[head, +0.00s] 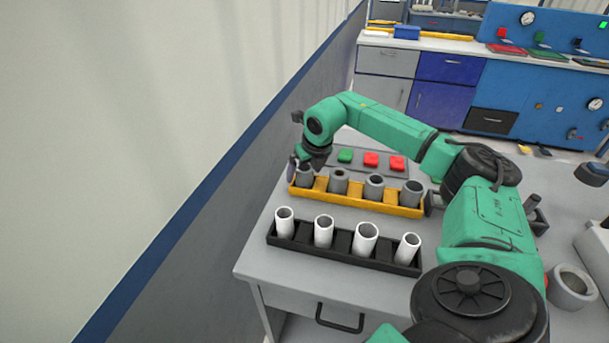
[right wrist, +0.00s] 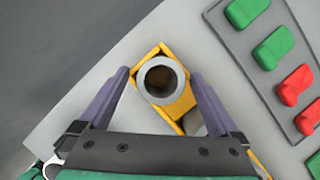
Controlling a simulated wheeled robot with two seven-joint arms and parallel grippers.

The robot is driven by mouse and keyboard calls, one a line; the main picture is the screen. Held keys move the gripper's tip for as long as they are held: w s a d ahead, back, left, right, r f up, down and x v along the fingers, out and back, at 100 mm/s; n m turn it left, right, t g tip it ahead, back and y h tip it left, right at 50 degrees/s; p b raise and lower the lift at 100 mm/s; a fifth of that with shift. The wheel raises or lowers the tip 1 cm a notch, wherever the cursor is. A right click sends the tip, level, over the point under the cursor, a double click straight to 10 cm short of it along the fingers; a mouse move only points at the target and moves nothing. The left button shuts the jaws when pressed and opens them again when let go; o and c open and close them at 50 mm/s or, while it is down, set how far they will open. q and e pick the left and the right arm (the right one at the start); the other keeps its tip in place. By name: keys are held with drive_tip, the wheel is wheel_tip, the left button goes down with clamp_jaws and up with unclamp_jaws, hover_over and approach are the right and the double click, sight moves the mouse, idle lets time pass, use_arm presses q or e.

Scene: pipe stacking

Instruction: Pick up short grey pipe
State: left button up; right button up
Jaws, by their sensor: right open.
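Several grey pipes stand upright in a row in a yellow tray (head: 356,200) on the table. The grey pipe at the left end (head: 305,176) is partly hidden by my right gripper (head: 300,170), which points down over that end of the tray. In the right wrist view, this grey pipe (right wrist: 161,80) shows from above, with a round dark bore. My right gripper (right wrist: 158,80) is open, with one finger on each side of the pipe and visible gaps between. The other grey pipes (head: 374,186) stand to the right. My left gripper is not in view.
A black tray (head: 340,257) with several upright white pipes (head: 323,231) stands in front of the yellow tray. A panel with green and red buttons (head: 371,160) lies behind. A grey wall (head: 210,235) is left of the table. A grey ring-shaped part (head: 572,287) is at right.

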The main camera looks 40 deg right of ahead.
drive_tip(key=shift+w+f, duration=0.25)
drive_tip(key=shift+f, duration=0.25)
drive_tip(key=c, duration=1.5)
drive_tip(key=shift+r, duration=0.15)
